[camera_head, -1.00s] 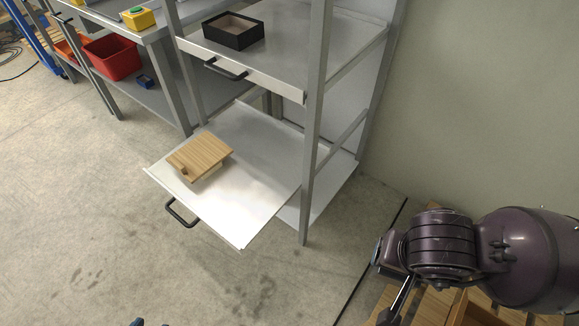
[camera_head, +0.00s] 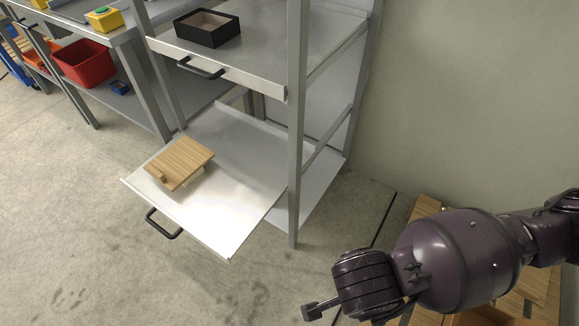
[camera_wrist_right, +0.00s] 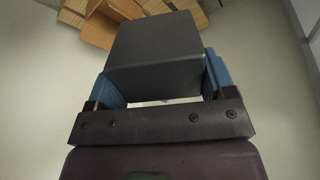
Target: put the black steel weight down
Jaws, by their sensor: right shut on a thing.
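The black steel weight (camera_wrist_right: 155,45) is a dark block in the right wrist view. My right gripper (camera_wrist_right: 162,76) is shut on it, with a blue finger on each side. In the head view my right arm comes in from the right, and the weight cannot be made out there. My left gripper is not in view.
A shelf rack has a pulled-out lower tray (camera_head: 225,235) with a wooden board (camera_head: 183,160) on it. The tray's front and right parts are bare. An open black box (camera_head: 207,27) sits on the upper shelf (camera_head: 265,75). A red bin (camera_head: 84,64) is further left. Wooden slats (camera_head: 425,207) lie below my right arm.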

